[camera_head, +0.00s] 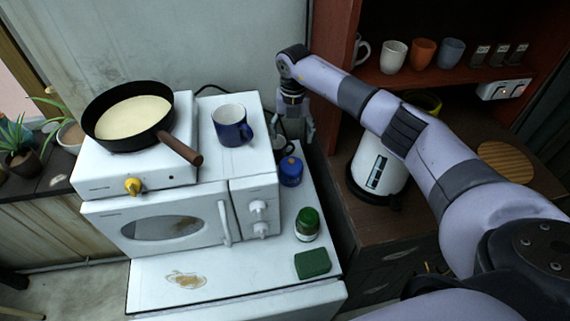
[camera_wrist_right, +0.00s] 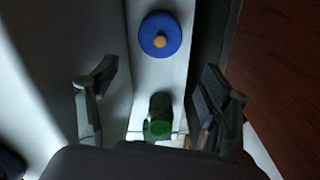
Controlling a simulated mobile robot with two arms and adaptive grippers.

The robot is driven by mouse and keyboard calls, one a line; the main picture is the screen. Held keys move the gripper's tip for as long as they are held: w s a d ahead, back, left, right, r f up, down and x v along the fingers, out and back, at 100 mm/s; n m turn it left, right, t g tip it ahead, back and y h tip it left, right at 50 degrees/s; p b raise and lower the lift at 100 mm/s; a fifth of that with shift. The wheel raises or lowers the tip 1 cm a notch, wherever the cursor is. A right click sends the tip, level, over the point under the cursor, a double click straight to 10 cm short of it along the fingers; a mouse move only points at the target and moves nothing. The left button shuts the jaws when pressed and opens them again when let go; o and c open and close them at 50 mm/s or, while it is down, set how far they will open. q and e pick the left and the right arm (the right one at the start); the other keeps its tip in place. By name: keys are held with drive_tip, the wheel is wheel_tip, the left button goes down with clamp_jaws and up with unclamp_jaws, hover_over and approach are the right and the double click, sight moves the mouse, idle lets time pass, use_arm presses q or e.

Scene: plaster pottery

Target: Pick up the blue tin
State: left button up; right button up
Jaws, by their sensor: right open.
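The blue tin (camera_head: 291,172) stands upright on the white surface, in the narrow strip to the right of the microwave. In the right wrist view the blue tin (camera_wrist_right: 160,47) shows from above, round, with a small orange knob on its lid. My right gripper (camera_head: 294,136) points down, above and behind the tin in the head view. Its fingers are spread and empty; in the right wrist view my right gripper (camera_wrist_right: 160,84) has the tin beyond its fingertips, apart from them. My left gripper is not in view.
A green jar (camera_head: 307,224) and a green sponge (camera_head: 313,263) stand nearer on the same strip. The microwave (camera_head: 165,229) walls the left, with a blue mug (camera_head: 232,126) and a pan (camera_head: 128,118) above. A white kettle (camera_head: 377,170) stands on the brown counter at right.

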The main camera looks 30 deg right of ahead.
sight(292, 160)
wheel_tip(292, 160, down, 12)
drive_tip(key=b, duration=0.8)
drive_tip(key=shift+r, duration=0.2)
drive_tip(key=shift+s+f+b, duration=0.1)
drive_tip(key=shift+f+b, duration=0.45)
drive_tip(key=shift+f, duration=0.1)
wheel_tip(292, 160, down, 4)
drive_tip(key=b, duration=0.3)
drive_tip(key=shift+f, duration=0.25)
drive_tip(key=shift+r, duration=0.1)
drive_tip(key=shift+c, duration=0.7)
drive_tip(key=c, duration=1.2)
